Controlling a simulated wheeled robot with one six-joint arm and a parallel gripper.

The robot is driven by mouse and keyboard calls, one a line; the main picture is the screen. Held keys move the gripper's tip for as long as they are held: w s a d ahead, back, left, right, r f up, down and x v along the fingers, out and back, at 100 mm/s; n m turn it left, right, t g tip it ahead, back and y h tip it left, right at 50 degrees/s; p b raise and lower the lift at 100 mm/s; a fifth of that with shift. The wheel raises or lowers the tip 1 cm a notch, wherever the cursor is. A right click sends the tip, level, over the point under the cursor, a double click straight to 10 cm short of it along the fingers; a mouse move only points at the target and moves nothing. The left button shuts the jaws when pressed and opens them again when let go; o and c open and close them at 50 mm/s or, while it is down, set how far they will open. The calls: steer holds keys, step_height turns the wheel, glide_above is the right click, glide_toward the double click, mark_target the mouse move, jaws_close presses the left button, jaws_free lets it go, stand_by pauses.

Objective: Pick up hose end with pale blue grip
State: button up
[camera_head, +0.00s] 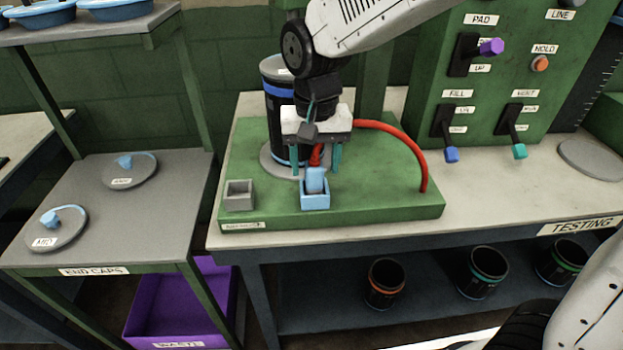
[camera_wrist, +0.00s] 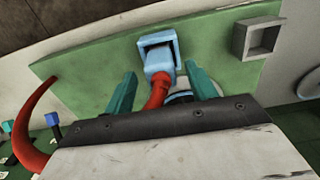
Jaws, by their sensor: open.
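The hose end with the pale blue grip (camera_head: 316,180) sits upright in a pale blue square holder (camera_head: 315,201) on the green base. Its red hose (camera_head: 398,142) arcs to the right side of the base. In the wrist view the pale blue grip (camera_wrist: 158,57) is in its holder, with the red hose (camera_wrist: 157,92) joining it. My gripper (camera_head: 316,172) is open, its teal fingers apart on either side of the hose end. In the wrist view my gripper (camera_wrist: 160,80) has the grip and red hose between and just beyond its fingertips, with gaps on both sides.
A dark cylinder (camera_head: 277,75) with a blue band stands just behind my gripper. An empty grey square holder (camera_head: 239,195) is left of the blue one. A green panel with levers (camera_head: 500,85) rises at right. The green base (camera_head: 400,205) is clear at front right.

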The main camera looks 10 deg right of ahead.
step_height(320, 180, down, 3)
steer(key=shift+s+f, duration=0.1)
steer(key=shift+f, duration=0.1)
steer(key=shift+c, duration=0.3)
steer(key=shift+a, duration=0.1)
steer(key=c, duration=1)
steer(key=shift+c, duration=0.2)
steer(key=shift+r, duration=0.1)
steer(key=shift+r, duration=0.5)
step_height(320, 180, up, 2)
steer(key=shift+r, duration=0.2)
steer(key=s+d+r, duration=0.1)
steer(key=s+d, duration=0.3)
steer(key=s, duration=1.1)
steer(key=shift+s+r, duration=0.2)
steer(key=shift+s, duration=0.05)
